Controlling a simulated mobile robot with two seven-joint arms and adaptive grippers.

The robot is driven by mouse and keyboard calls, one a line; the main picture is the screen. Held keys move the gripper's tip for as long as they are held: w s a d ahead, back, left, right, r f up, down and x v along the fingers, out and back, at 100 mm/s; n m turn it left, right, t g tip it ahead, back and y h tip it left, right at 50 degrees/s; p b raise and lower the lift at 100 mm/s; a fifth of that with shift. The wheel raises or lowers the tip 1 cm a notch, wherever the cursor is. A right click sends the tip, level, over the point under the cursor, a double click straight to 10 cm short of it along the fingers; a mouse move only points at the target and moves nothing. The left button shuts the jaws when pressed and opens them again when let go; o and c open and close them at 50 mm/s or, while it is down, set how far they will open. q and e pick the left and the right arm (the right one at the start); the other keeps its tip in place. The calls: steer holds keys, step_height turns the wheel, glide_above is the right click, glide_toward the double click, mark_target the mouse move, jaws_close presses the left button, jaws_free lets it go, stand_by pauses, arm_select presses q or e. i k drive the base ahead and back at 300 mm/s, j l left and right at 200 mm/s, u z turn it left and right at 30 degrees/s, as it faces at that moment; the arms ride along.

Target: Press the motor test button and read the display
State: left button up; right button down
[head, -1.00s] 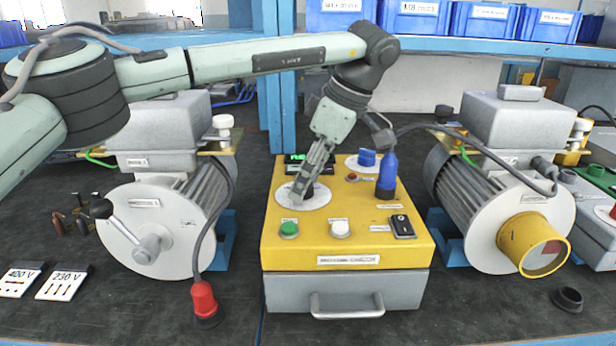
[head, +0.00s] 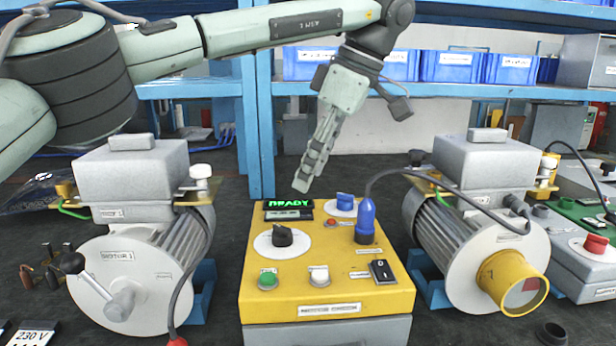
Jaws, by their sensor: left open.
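The yellow tester box (head: 350,265) stands in the middle of the bench. Its small display (head: 289,205) at the back left shows green text that looks like "READY". A black knob (head: 283,236) sits on a white dial, upright and uncovered. A green button (head: 268,279) and a white button (head: 319,275) are on the front left of the panel; their labels are too small to read. A black rocker switch (head: 382,270) is at the front right. My left gripper (head: 303,184) is open and empty, pointing down above the display, apart from the box. My right gripper is out of view.
A blue plug (head: 366,222) stands in the box, its cable running to the right motor (head: 470,240). A shelf with blue bins (head: 450,66) spans the back. A black ring (head: 551,333) lies front right.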

mark_target(267, 279)
steer(key=k, duration=1.5)
